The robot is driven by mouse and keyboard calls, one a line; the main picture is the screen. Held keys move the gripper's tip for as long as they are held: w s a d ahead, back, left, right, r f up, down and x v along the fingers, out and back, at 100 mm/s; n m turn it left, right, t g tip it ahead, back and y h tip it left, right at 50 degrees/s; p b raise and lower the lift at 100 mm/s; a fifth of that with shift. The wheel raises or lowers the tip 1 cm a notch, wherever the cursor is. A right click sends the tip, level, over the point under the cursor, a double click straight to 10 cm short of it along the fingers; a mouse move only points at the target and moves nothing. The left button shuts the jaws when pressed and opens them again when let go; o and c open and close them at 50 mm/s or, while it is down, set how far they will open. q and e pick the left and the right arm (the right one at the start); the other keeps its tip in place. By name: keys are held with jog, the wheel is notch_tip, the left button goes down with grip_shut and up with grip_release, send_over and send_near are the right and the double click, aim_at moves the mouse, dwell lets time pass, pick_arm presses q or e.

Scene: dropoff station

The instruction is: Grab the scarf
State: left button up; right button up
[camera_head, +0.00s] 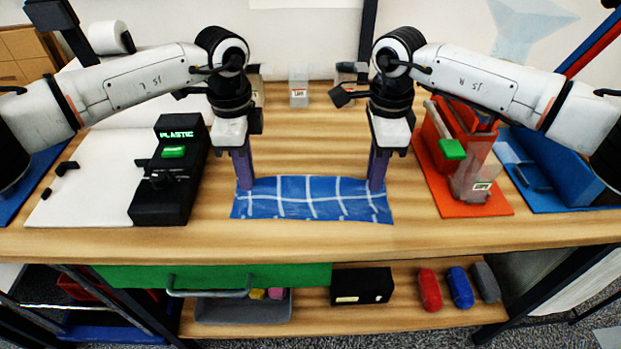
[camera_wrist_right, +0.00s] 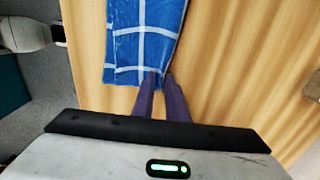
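The scarf (camera_head: 312,199) is blue with a white grid and lies spread on the wooden table near its front edge. It also shows in the right wrist view (camera_wrist_right: 143,45), where its near edge meets my finger tips. My left gripper (camera_head: 244,184) points down at the scarf's back left corner. My right gripper (camera_head: 377,185) points down at its back right edge. In the right wrist view its two purple fingers (camera_wrist_right: 161,80) stand close together at the scarf's edge. The left fingers show edge-on. I cannot tell whether either gripper is closed on the cloth.
A black box labelled PLASTIC (camera_head: 166,180) stands left of the scarf on a white board. A red holder (camera_head: 433,165) and a blue tray (camera_head: 560,170) stand to the right. A clear container (camera_head: 298,88) stands at the back. The table's middle behind the scarf is clear.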

pick_arm(q)
grip_shut()
pick_arm(e)
grip_shut()
jog(key=shift+f, duration=0.1)
pick_arm(q)
jog(key=shift+r, duration=0.1)
